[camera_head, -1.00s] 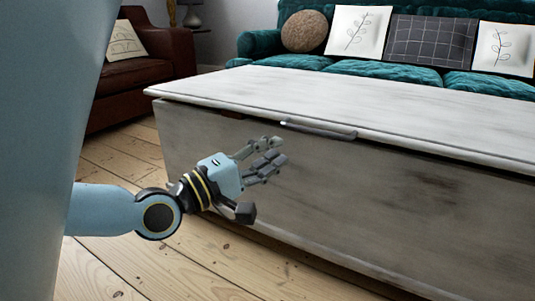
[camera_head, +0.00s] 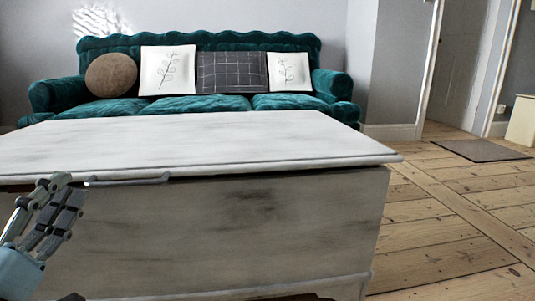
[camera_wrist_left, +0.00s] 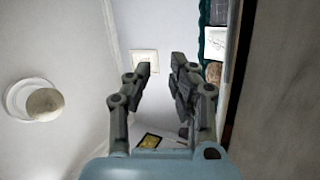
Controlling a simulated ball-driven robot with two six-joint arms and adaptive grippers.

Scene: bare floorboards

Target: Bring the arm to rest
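My left gripper (camera_head: 68,188) is at the lower left of the head view, in front of the chest's front face and near its handle. Its grey jointed fingers point up and to the right. In the left wrist view the gripper (camera_wrist_left: 162,66) shows two fingers spread apart with nothing between them, so it is open and empty. Most of my left arm is outside the head view. My right gripper is not in view.
A whitewashed chest (camera_head: 230,235) with a closed lid and a front handle (camera_head: 128,181) fills the middle. Behind it stands a teal sofa (camera_head: 200,104) with several cushions. Bare floorboards lie clear at right, with a dark mat (camera_head: 482,150) by the doorway.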

